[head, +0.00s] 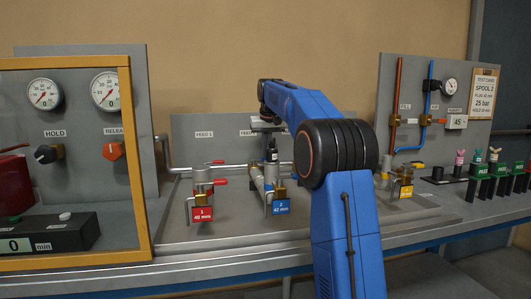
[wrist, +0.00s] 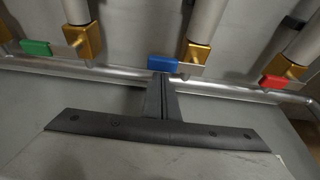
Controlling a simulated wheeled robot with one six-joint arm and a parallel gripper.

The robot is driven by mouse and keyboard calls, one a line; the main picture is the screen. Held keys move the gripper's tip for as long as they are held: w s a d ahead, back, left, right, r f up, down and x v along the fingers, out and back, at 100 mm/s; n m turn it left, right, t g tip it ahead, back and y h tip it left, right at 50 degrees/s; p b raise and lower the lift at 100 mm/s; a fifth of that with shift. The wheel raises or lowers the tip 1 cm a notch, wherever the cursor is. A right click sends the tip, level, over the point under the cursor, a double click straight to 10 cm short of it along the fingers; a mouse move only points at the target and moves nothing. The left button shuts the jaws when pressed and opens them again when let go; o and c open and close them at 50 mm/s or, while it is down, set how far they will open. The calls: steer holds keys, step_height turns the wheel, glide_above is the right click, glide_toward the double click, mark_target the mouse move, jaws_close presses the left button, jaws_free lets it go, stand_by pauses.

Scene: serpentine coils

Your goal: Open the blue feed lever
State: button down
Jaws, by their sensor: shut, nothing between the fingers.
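The blue feed lever (wrist: 163,64) is a short blue handle on a metal arm beside a brass valve (wrist: 197,57) in the wrist view. It lies across the line of its coil tube. My gripper (wrist: 161,80) is shut and empty, its fingertips close to the blue handle's edge in the picture. I cannot tell whether they touch it. In the head view my gripper (head: 273,152) hangs over the middle coil, which bears a blue tag (head: 280,208) reading 2, 42 mm. The blue lever is not clearly made out there.
In the wrist view a green lever (wrist: 36,48) is at left and a red lever (wrist: 272,82) at right. A metal pipe (wrist: 110,73) runs across behind the fingers. In the head view, a yellow-framed panel (head: 130,170) stands left and a fill panel (head: 425,100) right.

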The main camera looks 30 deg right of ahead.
steer(key=shift+s+m, duration=0.35)
steer(key=shift+m, duration=0.25)
stand_by(0.3)
steer(key=m, duration=0.1)
steer(key=s+m+h, duration=0.1)
steer(key=shift+s+a+m, duration=0.1)
steer(key=shift+a+m, duration=0.1)
steer(key=shift+m, duration=0.1)
steer(key=shift+s+a+m+g+h, duration=0.3)
steer(key=shift+s+a+m+g, duration=0.4)
steer(key=shift+m, duration=0.95)
steer(key=shift+s+a+m+g+h, duration=0.45)
steer(key=shift+a+m, duration=0.45)
steer(key=shift+m, duration=0.8)
steer(key=shift+s+a+m+g+h, duration=0.15)
steer(key=shift+s+a+m+g, duration=0.5)
steer(key=shift+m, duration=1)
steer(key=shift+s+a, duration=0.1)
steer(key=shift+a, duration=0.25)
steer(key=shift+d, duration=0.1)
